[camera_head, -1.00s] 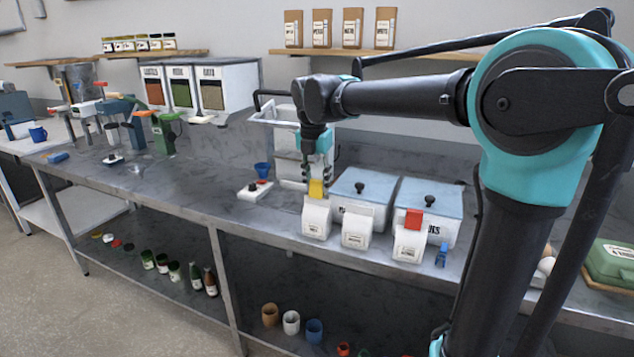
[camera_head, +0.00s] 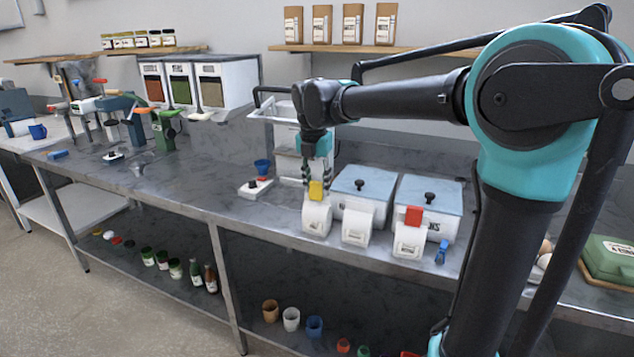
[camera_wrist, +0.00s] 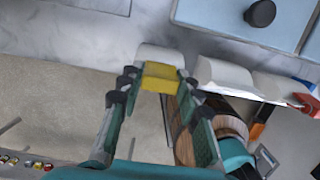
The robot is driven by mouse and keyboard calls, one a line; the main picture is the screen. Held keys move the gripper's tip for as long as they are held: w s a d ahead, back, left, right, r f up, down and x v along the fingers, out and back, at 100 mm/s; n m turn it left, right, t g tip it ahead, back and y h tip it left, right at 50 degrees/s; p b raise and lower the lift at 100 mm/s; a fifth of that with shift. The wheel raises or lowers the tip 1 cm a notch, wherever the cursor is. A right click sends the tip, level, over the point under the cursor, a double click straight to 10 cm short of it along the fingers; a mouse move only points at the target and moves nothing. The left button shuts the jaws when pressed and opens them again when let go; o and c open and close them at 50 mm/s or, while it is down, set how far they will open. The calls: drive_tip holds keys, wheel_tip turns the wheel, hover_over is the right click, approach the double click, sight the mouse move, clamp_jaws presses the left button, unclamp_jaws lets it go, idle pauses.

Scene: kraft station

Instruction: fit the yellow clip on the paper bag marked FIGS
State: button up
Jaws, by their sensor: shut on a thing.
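The yellow clip (camera_head: 316,191) is at the top of the leftmost of three small white bags (camera_head: 316,219); it also shows in the wrist view (camera_wrist: 160,77). My gripper (camera_head: 318,188) points down over this bag and is shut on the clip, one finger on each side of it in the wrist view (camera_wrist: 159,88). The clip appears to touch the bag's folded top, but I cannot tell how far it sits over it. The small bag labels are too blurred to read, so I cannot tell which is FIGS.
The middle bag (camera_head: 356,226) and the right bag (camera_head: 410,238) stand close by; the right one bears a red clip (camera_head: 413,216). A blue clip (camera_head: 441,252) is beside it. Blue-lidded bins (camera_head: 362,186) stand behind. Bare counter (camera_head: 200,190) lies to the left.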

drive_tip(key=shift+f, duration=0.15)
idle(0.5)
drive_tip(key=o, duration=1.9)
drive_tip(key=shift+r, duration=1.55)
drive_tip(key=shift+r, duration=2.95)
